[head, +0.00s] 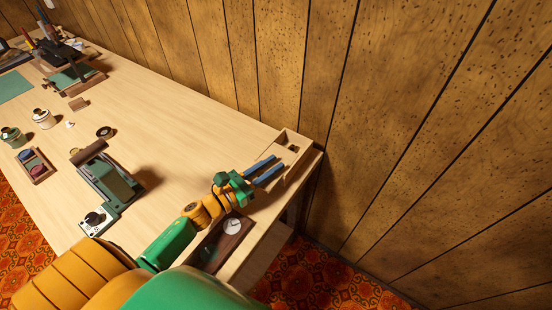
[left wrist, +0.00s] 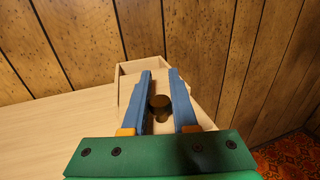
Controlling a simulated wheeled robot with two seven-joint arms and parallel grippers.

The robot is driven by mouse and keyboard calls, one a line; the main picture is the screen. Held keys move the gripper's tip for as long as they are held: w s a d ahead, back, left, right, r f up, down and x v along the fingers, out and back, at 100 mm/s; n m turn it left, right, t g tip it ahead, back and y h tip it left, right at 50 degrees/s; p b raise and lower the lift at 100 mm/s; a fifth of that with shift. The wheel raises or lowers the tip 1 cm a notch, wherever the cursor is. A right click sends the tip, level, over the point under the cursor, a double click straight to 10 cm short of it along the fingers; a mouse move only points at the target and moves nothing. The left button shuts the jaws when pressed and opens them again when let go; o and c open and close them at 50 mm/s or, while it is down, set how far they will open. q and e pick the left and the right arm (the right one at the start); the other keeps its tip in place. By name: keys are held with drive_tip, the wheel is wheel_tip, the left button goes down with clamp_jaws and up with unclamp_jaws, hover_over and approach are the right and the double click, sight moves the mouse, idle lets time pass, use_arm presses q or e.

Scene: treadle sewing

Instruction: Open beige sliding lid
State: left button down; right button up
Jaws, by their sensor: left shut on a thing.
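A beige wooden box (head: 306,150) sits at the table's far right corner by the wall; it also shows in the left wrist view (left wrist: 126,70). Its beige sliding lid (left wrist: 204,104) shows beneath and beside my fingers, and the box's far end looks open. A round dark brown knob (left wrist: 159,102) stands on the lid. My left gripper (head: 270,168) reaches over the box, its two blue fingers on either side of the knob in the left wrist view (left wrist: 162,88), shut on it. My fingers and arm hide part of the lid. My right gripper is out of view.
A brown tray with a white dial (head: 232,227) lies near my left forearm. A green sewing device (head: 110,180), a small tray of spools (head: 37,165) and jars (head: 43,118) stand further left. The wood-panelled wall is close behind the box.

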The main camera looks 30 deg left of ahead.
use_arm(q)
drive_tip(key=shift+s+a, duration=0.1)
drive_tip(key=shift+s, duration=0.9)
drive_tip(key=shift+w, duration=0.3)
drive_tip(key=c, duration=0.7)
unclamp_jaws()
drive_tip(key=b+v, duration=0.1)
drive_tip(key=v, duration=0.6)
drive_tip(key=shift+s, duration=0.1)
